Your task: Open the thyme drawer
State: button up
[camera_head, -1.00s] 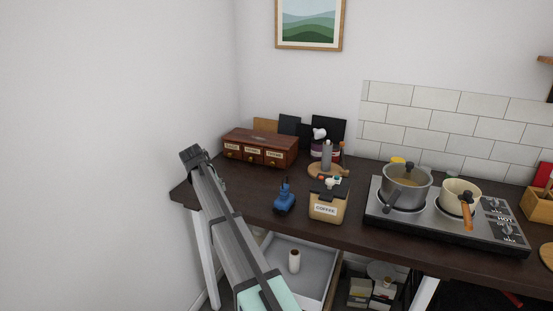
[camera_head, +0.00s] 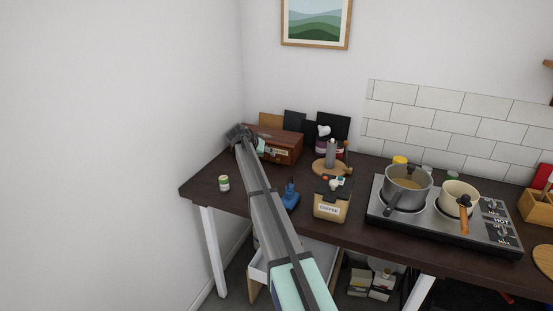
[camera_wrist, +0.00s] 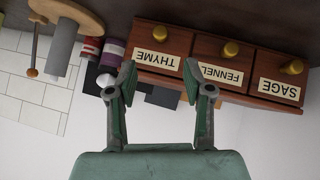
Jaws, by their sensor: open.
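The wooden spice box has three small drawers with round brass knobs. In the wrist view, which is upside down, the thyme drawer (camera_wrist: 157,60) is at left, the fennel drawer (camera_wrist: 222,74) in the middle and the sage drawer (camera_wrist: 279,88) at right. All three look shut. My gripper (camera_wrist: 158,78) is open and empty, its fingers pointing toward the box around the thyme and fennel labels. In the head view, my gripper (camera_head: 240,135) is at the left end of the spice box (camera_head: 285,140) and hides much of its front; the thyme drawer (camera_head: 281,154) shows at right.
A round board with bottles (camera_head: 331,167) stands right of the box. A blue object (camera_head: 290,196) and a coffee box (camera_head: 331,200) stand in front. A small jar (camera_head: 224,183) is at the table's left. The stove (camera_head: 445,222) with pots is farther right.

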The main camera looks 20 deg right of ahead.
aim_at(277, 160)
jog(key=p+x, duration=0.2)
jog(key=x, duration=0.8)
jog(key=shift+w+d+f, duration=0.1)
jog(key=shift+f, duration=0.1)
grip_shut()
